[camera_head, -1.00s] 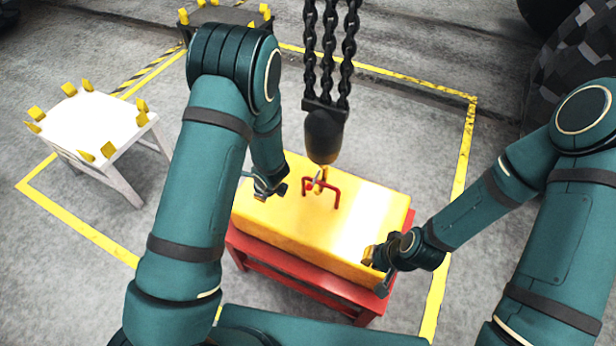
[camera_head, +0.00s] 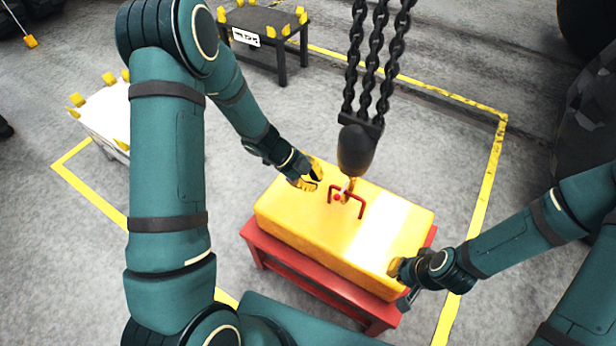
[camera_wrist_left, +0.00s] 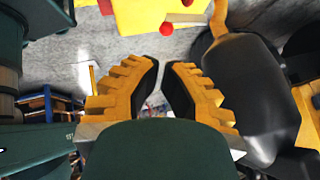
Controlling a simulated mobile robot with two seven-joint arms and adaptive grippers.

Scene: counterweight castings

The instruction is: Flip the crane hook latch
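The dark crane hook block (camera_head: 356,150) hangs on chains above the yellow casting (camera_head: 300,220). Its small yellow hook (camera_head: 350,186) is at the red lifting bar (camera_head: 361,206) on the casting's top. A red knob (camera_head: 337,197) sits beside the hook; it also shows in the left wrist view (camera_wrist_left: 166,28), with the dark hook block (camera_wrist_left: 235,85) on the right. The latch itself is too small to make out. My left gripper (camera_head: 313,177) is left of the hook, apart from it, with a narrow empty gap between its fingertips (camera_wrist_left: 162,63). My right gripper (camera_head: 394,270) is at the casting's right front edge; its fingers are unclear.
The casting rests on a red stand (camera_head: 300,270). A white stand (camera_head: 100,112) with yellow corner pieces is at left, and a dark one (camera_head: 262,22) is at the back. Yellow floor lines (camera_head: 480,205) surround the area. Three chains (camera_head: 374,60) hang above the hook.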

